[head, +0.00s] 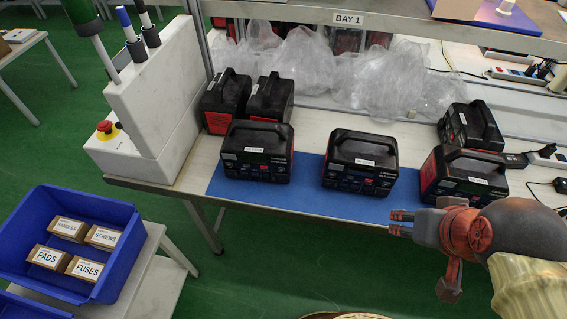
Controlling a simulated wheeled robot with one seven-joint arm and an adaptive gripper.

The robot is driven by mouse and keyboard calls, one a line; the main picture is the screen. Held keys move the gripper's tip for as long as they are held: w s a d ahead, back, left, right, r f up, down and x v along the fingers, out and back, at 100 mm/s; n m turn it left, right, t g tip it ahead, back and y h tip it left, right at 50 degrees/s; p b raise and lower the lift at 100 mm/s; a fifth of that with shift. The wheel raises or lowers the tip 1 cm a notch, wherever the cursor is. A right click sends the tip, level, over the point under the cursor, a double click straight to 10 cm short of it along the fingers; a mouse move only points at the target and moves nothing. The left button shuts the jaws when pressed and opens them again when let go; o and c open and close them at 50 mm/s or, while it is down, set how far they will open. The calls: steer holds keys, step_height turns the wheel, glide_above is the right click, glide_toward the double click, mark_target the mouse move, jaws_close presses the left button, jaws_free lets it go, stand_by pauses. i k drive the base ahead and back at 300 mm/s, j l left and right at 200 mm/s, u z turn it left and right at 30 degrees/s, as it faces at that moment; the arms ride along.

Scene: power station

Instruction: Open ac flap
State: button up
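Several black power stations with red sides and top handles stand on the bench. One faces me at the left of the blue mat (258,152), one in the middle (360,163), and one at the right (463,176). Their fronts carry small white labels, ports and a red detail. I cannot make out which part is the AC flap or whether one is open. My gripper (400,223) is at the bench's front edge, in front of and below the right-hand station, apart from the middle one. I see nothing held in it, and its finger opening is unclear.
The blue mat (308,189) has bare room between the left and middle stations. More stations (226,100) stand behind at left and right. Clear plastic bags (305,65) lie at the back. A white post with a red button (105,127) and a blue bin (118,266) are left.

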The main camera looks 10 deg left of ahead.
mark_target(276, 178)
steer(key=l, duration=1.55)
steer(key=u, duration=1.7)
